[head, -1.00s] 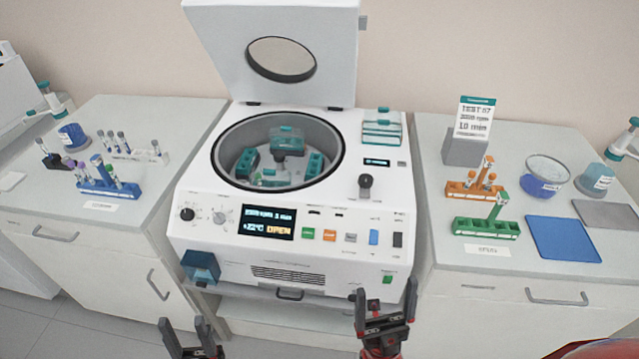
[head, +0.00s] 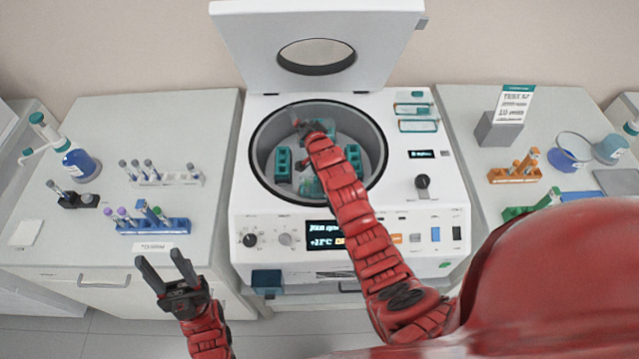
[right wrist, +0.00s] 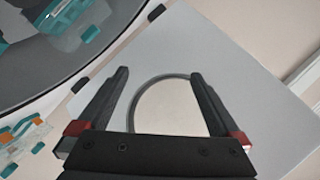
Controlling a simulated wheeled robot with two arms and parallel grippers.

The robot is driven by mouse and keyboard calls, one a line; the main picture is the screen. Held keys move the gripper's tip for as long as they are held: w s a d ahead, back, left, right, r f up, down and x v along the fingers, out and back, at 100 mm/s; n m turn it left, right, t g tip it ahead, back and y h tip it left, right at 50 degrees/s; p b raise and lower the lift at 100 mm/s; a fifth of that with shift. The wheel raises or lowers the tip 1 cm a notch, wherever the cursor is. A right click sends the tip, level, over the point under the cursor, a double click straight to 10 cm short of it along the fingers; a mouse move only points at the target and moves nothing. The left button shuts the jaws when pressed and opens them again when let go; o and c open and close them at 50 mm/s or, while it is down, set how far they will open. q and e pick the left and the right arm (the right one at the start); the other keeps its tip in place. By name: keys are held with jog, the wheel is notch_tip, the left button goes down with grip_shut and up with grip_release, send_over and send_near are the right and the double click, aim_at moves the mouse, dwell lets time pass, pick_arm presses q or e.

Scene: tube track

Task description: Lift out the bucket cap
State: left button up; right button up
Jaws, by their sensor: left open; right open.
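The centrifuge's round bowl (head: 262,178) is open and holds several teal buckets. The left bucket (head: 283,164) and right bucket (head: 353,156) look uncapped. The back bucket is largely hidden by my right gripper (head: 300,122), and the front bucket (head: 310,187) is partly hidden by my right arm. My right gripper is over the back of the bowl, open and empty. In the right wrist view its spread fingers (right wrist: 158,76) face the raised lid (right wrist: 235,85), with the bowl at upper left. My left gripper (head: 160,258) is open and empty, in front of the left bench.
Two clear teal caps (head: 416,117) lie on the centrifuge's top right, near a black knob (head: 422,182). The raised lid (head: 317,35) stands behind the bowl. Tube racks (head: 152,222) sit on the left bench; an orange rack (head: 515,173) and a sign are on the right.

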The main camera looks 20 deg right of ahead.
jog(key=s+d+m+g, duration=0.2)
jog(key=s+m+g, duration=1)
jog(key=g, duration=0.3)
notch_tip(320, 180, down, 10)
jog(key=b, duration=0.8)
jog(key=shift+s+a+f, duration=0.1)
jog(key=shift+a, duration=0.05)
jog(key=shift+f, duration=1)
jog(key=shift+a+f+p, duration=0.1)
jog(key=shift+f+p, duration=0.05)
jog(key=shift+p, duration=0.15)
jog(key=f+p, duration=0.2)
jog(key=f, duration=0.1)
jog(key=shift+w+a+f, duration=0.1)
jog(key=shift+w+f, duration=0.1)
jog(key=shift+f, duration=0.7)
jog(key=c, duration=1.3)
